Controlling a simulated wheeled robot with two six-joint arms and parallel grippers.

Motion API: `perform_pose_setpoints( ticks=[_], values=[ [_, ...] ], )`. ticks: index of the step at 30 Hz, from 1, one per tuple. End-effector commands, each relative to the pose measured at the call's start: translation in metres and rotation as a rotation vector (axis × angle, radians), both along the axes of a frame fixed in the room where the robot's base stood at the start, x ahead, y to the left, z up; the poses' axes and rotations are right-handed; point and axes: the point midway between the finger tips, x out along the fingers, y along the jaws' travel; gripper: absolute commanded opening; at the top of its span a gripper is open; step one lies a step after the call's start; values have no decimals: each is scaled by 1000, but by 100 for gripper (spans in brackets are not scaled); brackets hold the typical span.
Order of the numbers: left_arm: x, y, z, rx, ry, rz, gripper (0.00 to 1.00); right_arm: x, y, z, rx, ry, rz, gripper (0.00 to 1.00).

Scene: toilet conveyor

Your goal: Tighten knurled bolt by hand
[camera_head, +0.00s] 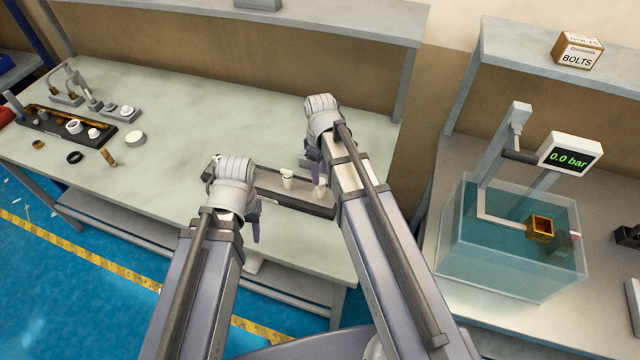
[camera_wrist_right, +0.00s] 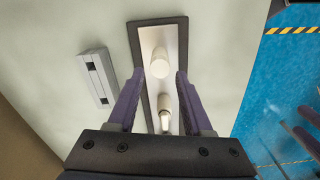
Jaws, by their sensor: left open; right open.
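A dark fixture tray (camera_head: 265,190) with a light metal plate lies near the front edge of the left bench. Two small pale upright parts stand on it: one nearer the middle (camera_head: 287,178) and one beside my right gripper (camera_head: 320,188). In the right wrist view a plain white cylinder (camera_wrist_right: 159,64) stands beyond the fingertips, and a narrower stepped part (camera_wrist_right: 164,115) sits between the fingers. Knurling is too small to tell. My right gripper (camera_wrist_right: 155,85) is open above the plate, empty. My left gripper (camera_head: 250,222) is open at the tray's left, its fingers partly hidden by the wrist.
A grey block with dark slots (camera_wrist_right: 98,77) lies beside the tray. A dark tray of small parts (camera_head: 65,125) is at the bench's far left. To the right are a water tank (camera_head: 515,235), a display reading 0.0 bar (camera_head: 570,154) and a BOLTS box (camera_head: 577,51).

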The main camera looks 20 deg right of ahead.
Motion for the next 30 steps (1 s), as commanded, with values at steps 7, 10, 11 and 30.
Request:
perform_pose_setpoints(
  ticks=[7,10,11,30],
  values=[
    [0,0,0,0,0,0,50,0,0,0,0,0,58,50],
    [0,0,0,0,0,0,50,0,0,0,0,0,57,50],
    [0,0,0,0,0,0,50,0,0,0,0,0,56,50],
    [0,0,-26,0,0,0,50,0,0,-26,0,0,54,50]
  ],
)
